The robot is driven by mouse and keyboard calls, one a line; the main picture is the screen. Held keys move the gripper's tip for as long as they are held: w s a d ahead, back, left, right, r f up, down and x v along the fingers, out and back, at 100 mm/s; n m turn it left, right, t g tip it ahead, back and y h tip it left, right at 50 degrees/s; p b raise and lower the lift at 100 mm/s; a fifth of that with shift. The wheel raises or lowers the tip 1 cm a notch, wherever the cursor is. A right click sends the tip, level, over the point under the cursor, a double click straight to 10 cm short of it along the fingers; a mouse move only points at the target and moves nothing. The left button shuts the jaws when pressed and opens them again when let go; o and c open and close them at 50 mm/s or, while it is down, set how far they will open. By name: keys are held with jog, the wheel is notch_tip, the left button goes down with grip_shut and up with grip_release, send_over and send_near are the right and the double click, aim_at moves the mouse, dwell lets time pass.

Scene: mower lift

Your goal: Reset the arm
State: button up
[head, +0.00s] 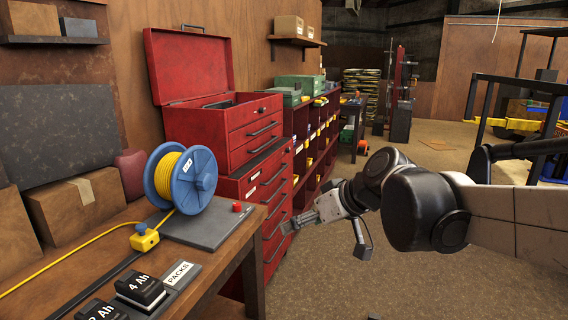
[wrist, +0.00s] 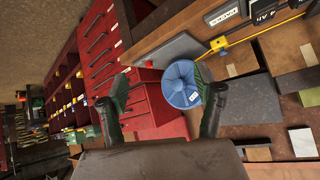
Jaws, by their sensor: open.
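My gripper (head: 325,228) hangs at the end of my arm near the middle of the head view, in front of the red tool cabinet (head: 252,180). In the wrist view my gripper (wrist: 168,95) shows two dark fingers spread apart with nothing held between them. The wrist view is tilted, and the blue cable reel (wrist: 181,85) appears beyond the fingers, close to the right one in the picture. Part of the arm's far side is hidden in the head view.
A wooden bench (head: 232,262) at left carries the blue reel (head: 187,178) with yellow cable, battery packs (head: 140,290) and a cardboard box (head: 78,203). A red toolbox (head: 222,128) stands open on the cabinet. Red shelving (head: 313,140) continues behind. Floor (head: 355,290) below the arm is clear.

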jog(key=s+d+f+m+h, duration=0.3)
jog(key=s+d, duration=0.4)
jog(key=s, duration=0.3)
jog(key=s+d+f+m+h+p, duration=0.1)
jog(key=s+d+f+m+h, duration=0.2)
jog(key=s+d, duration=0.5)
jog(key=shift+s+d+f+m+h, duration=0.25)
jog(key=shift+s+f+m+h, duration=0.15)
jog(key=shift+s+f, duration=0.5)
jog(key=shift+s+r, duration=0.15)
jog(key=shift+r, duration=0.05)
jog(key=shift+c, duration=0.5)
